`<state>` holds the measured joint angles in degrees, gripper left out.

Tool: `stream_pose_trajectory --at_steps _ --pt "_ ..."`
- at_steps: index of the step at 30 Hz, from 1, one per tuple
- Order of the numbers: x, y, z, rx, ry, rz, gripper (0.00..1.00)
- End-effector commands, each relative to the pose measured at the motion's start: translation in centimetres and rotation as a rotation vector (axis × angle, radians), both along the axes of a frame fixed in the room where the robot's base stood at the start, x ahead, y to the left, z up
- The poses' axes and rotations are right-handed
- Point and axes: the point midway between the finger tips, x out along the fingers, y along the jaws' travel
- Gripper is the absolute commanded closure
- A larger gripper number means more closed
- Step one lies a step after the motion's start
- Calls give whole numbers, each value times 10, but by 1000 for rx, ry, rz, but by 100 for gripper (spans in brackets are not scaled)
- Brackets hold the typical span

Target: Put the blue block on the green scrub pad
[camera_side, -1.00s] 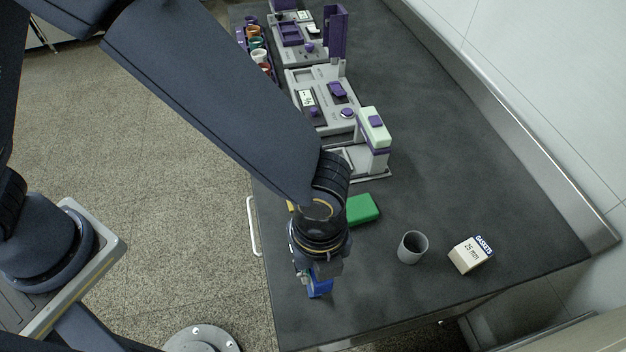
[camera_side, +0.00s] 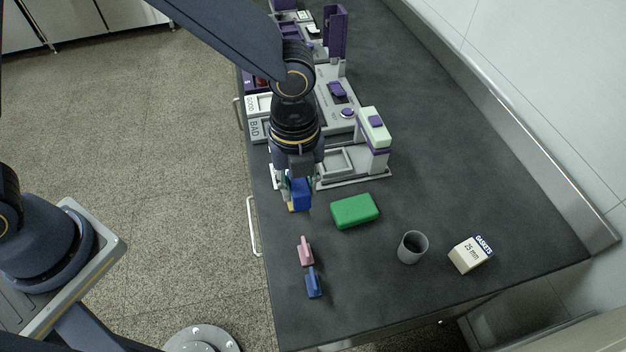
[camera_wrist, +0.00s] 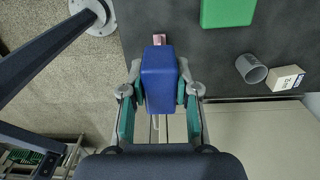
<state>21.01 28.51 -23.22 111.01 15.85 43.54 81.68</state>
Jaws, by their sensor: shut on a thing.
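My gripper (camera_side: 297,195) is shut on the blue block (camera_side: 302,194), with its fingers on either side of it. In the wrist view the blue block (camera_wrist: 158,78) fills the space between the two fingertips (camera_wrist: 157,98). The green scrub pad (camera_side: 355,211) lies flat on the dark bench, to the right of my gripper in the side view. Part of the green scrub pad (camera_wrist: 228,12) shows at the top of the wrist view. Nothing rests on the pad.
A pink clip-like piece (camera_side: 306,251) and a blue one (camera_side: 313,283) lie near the bench's left edge. A grey cup (camera_side: 412,247) and a gasket box (camera_side: 470,254) stand to the right. Grey and purple equipment (camera_side: 373,140) stands behind the pad.

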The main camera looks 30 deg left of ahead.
Motion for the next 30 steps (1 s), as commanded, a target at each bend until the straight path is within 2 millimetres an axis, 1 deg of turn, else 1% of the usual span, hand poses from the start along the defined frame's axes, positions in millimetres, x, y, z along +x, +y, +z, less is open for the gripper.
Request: stream_pose_trajectory --at_steps 9,13,16,22,24,27,30 --pt "70 -44 -40 1 2 0 100" --pt "87 -54 -68 1 3 -1 100" --pt "97 -60 -81 1 1 -1 100" --pt "106 -65 -92 0 0 0 100" --pt "109 -67 -99 1 1 -1 100" --pt "108 -66 -115 2 2 -1 100" --pt "108 -67 -125 2 1 -1 100"
